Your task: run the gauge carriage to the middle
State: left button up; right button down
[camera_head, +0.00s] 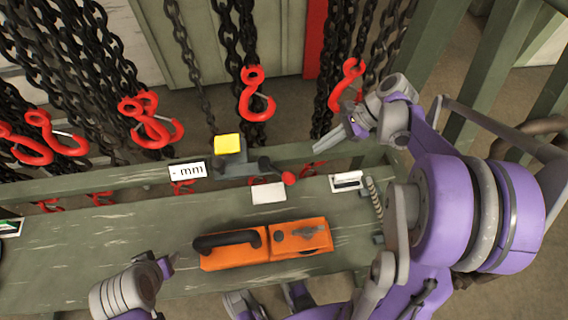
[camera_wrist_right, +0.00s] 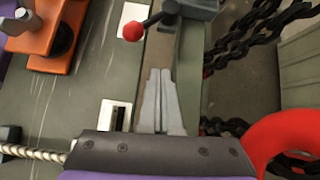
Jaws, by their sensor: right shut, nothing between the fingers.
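The gauge carriage (camera_head: 232,166) looks to be the grey block with a yellow top (camera_head: 228,143) on the bench's back rail. A dark lever with a red knob (camera_head: 288,178) sticks out on its right; the knob also shows in the right wrist view (camera_wrist_right: 133,31). My right gripper (camera_head: 322,147) is shut and empty, right of the knob and apart from it. In the right wrist view its fingers (camera_wrist_right: 160,80) lie together over the rail. My left gripper (camera_head: 166,265) is low at the left, partly in view; its jaws are unclear.
White cards mark the rail: one lettered (camera_head: 187,171), one blank (camera_head: 268,193), one with dark marks (camera_head: 347,181). A threaded rod (camera_head: 373,195) is at the right. An orange tool (camera_head: 265,245) lies on the bench (camera_head: 100,245). Red hooks (camera_head: 257,95) on chains hang behind.

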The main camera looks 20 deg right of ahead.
aim_at(183, 177)
pick_arm(q)
jog(key=shift+f, duration=0.1)
jog(key=shift+f+b, duration=0.75)
jog(key=shift+f, duration=0.05)
pick_arm(e)
jog(key=shift+m, duration=0.4)
jog(key=x, duration=0.4)
jog(key=a+r+x, duration=0.1)
jog(key=x, duration=0.7)
jog(key=shift+w+a+r, duration=0.3)
jog(key=shift+w+a, duration=0.05)
jog(key=shift+w, duration=0.05)
pick_arm(q)
jog(key=shift+f+b, duration=0.7)
jog(key=shift+f, duration=0.1)
pick_arm(e)
jog(key=w+a, duration=0.2)
jog(key=a, duration=0.7)
jog(key=w+a, duration=0.3)
jog(key=a, duration=0.6)
jog(key=w+a, duration=0.3)
jog(key=a, duration=0.6)
jog(key=shift+a, duration=0.2)
jog(key=shift+d, duration=0.15)
